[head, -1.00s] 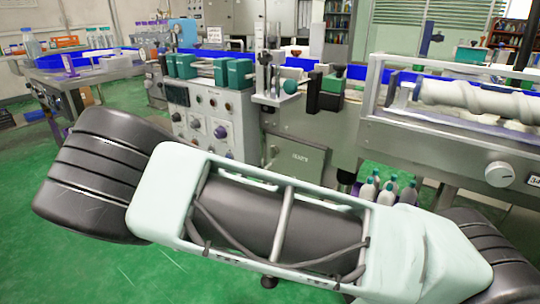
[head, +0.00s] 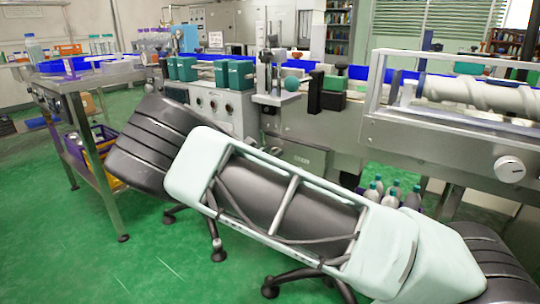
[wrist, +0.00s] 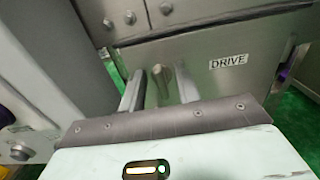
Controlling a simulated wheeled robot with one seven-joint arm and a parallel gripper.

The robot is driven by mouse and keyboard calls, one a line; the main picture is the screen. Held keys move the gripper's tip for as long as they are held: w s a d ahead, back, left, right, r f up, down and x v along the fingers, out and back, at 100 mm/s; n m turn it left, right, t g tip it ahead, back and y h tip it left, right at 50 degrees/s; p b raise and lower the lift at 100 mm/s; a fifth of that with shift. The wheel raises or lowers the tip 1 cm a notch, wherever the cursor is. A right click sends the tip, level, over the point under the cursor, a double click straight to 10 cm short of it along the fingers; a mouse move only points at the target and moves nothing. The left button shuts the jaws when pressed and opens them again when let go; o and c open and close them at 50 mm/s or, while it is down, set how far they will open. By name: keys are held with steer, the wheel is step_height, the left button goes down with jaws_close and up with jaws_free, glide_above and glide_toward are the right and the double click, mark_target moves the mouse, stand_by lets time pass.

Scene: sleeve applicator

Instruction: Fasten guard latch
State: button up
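The machine's metal drive panel, marked DRIVE (wrist: 228,62), fills the middle of the wrist view, and it shows partly behind my arm in the head view (head: 305,156). A short metal knob or post (wrist: 160,80) stands out from it; I cannot tell if this is the guard latch. My gripper (wrist: 158,88) points at the panel with its two fingers apart, one on each side of the knob. Gaps show between the knob and the fingers, so it looks unheld. In the head view my gripper is hidden behind my arm.
A control box with knobs (head: 215,103) and green blocks (head: 240,74) is left of the panel. A clear-framed guard over a white screw (head: 470,88) is at the right. Several bottles (head: 390,192) stand below. A side table (head: 85,82) is at the left, with green floor before it.

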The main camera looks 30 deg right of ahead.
jaws_close()
steer(key=m+p, duration=0.2)
steer(key=shift+s+r+m, duration=0.1)
steer(key=shift+s+m, duration=0.05)
steer(key=shift+m, duration=0.25)
steer(key=shift+s+d+f+m+p, duration=0.2)
steer(key=shift+m+p, duration=0.35)
steer(key=shift+m, duration=2)
steer(key=shift+s+a+f+m+p, duration=0.1)
steer(key=shift+f+m+p, duration=0.35)
steer(key=shift+m, duration=2.05)
steer(key=shift+s+d+f+m+p, duration=0.15)
steer(key=shift+m+p, duration=0.55)
steer(key=shift+m, duration=1.85)
